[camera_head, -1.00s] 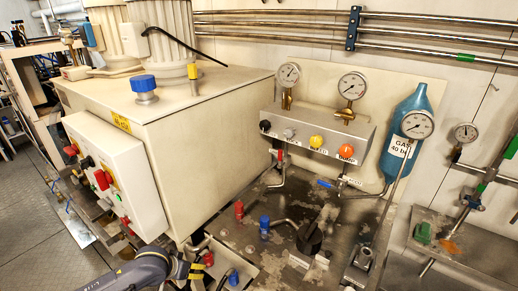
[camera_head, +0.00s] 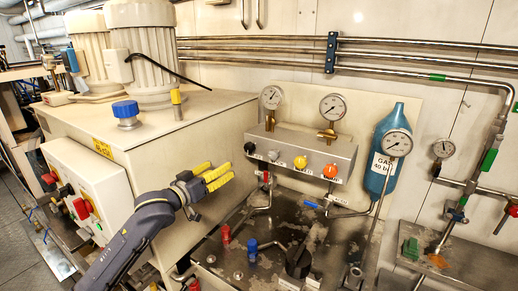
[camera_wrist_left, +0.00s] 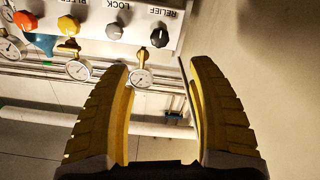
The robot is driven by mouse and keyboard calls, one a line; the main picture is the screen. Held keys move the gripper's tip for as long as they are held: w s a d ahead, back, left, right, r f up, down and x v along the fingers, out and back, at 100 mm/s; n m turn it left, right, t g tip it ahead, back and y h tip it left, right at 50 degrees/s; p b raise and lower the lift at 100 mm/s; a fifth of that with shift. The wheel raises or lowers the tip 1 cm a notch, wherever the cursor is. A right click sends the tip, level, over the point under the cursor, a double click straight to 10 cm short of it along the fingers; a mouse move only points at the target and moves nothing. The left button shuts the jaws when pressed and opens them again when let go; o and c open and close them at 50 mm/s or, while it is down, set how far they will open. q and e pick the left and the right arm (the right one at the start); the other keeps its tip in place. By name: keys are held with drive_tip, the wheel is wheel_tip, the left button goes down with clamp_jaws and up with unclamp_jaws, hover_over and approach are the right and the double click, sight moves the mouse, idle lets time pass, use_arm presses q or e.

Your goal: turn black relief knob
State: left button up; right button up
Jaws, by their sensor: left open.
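The black relief knob (camera_head: 249,148) is at the left end of the front of the grey valve block (camera_head: 340,160). In the left wrist view, the black knob (camera_wrist_left: 159,36) appears beside an upside-down RELIEF label, beyond the fingertips and between their lines. My left gripper (camera_head: 222,175) has yellow fingers, open and empty. It is left of and lower than the knob in the head view, apart from it. It also shows in the left wrist view (camera_wrist_left: 160,66). My right gripper is not in view.
On the same block are a grey knob (camera_head: 273,155), a yellow knob (camera_head: 300,162) and an orange knob (camera_head: 330,170). Gauges stand above it. A large beige tank (camera_head: 190,125) is behind my left arm. A blue gas bottle (camera_head: 379,168) stands to the right.

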sight(248, 148)
use_arm(q)
drive_tip(key=x, duration=1.7)
drive_tip(key=shift+w+r, duration=0.15)
drive_tip(key=shift+r, duration=0.2)
drive_tip(key=shift+d, duration=0.1)
drive_tip(key=shift+c, duration=0.5)
clamp_jaws()
